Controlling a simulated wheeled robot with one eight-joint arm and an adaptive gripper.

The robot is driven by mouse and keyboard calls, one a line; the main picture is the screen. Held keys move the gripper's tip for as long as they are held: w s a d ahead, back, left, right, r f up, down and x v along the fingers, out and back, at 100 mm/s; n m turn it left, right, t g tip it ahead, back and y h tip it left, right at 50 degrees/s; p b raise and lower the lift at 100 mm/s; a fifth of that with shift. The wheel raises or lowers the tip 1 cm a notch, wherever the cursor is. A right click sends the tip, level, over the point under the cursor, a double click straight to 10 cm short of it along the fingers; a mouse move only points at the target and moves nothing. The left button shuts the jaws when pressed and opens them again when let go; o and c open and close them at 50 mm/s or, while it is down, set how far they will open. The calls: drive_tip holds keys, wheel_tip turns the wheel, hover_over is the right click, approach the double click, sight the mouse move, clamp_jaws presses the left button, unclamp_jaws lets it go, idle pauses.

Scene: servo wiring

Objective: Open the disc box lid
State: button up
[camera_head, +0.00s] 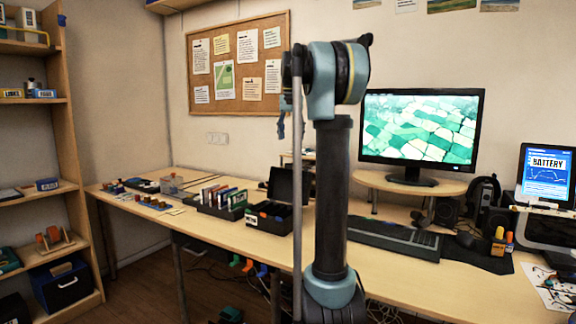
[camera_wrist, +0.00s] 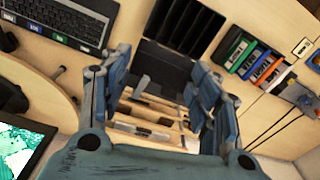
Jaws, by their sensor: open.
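The disc box (camera_head: 267,227) is a black box on the desk, left of my arm in the head view. Its dark lid (camera_head: 284,185) stands raised at the back, partly hidden by my arm. In the wrist view the box (camera_wrist: 186,28) shows its dark slots at the top, with the dark lid panel (camera_wrist: 163,68) below them. My gripper (camera_wrist: 163,78) is open, its blue fingers apart on either side of the lid panel in the picture. I cannot tell if they touch it. In the head view my arm hides most of the gripper.
A rack of coloured cases (camera_head: 222,198) stands left of the box, and it also shows in the wrist view (camera_wrist: 250,58). A keyboard (camera_head: 393,238) and monitor (camera_head: 421,128) are to the right. Small parts lie on the desk's left end. The shelf unit (camera_head: 70,150) is far left.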

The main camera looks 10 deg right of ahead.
drive_tip(key=w+d+r+m, duration=0.2)
drive_tip(key=w+r+m, duration=0.1)
drive_tip(key=w, duration=1.2)
drive_tip(key=shift+g, duration=0.3)
wheel_tip(320, 180, down, 17)
drive_tip(key=shift+s+f, duration=0.15)
drive_tip(key=shift+f, duration=0.05)
drive_tip(key=shift+c, duration=0.3)
clamp_jaws()
drive_tip(key=shift+a, duration=0.15)
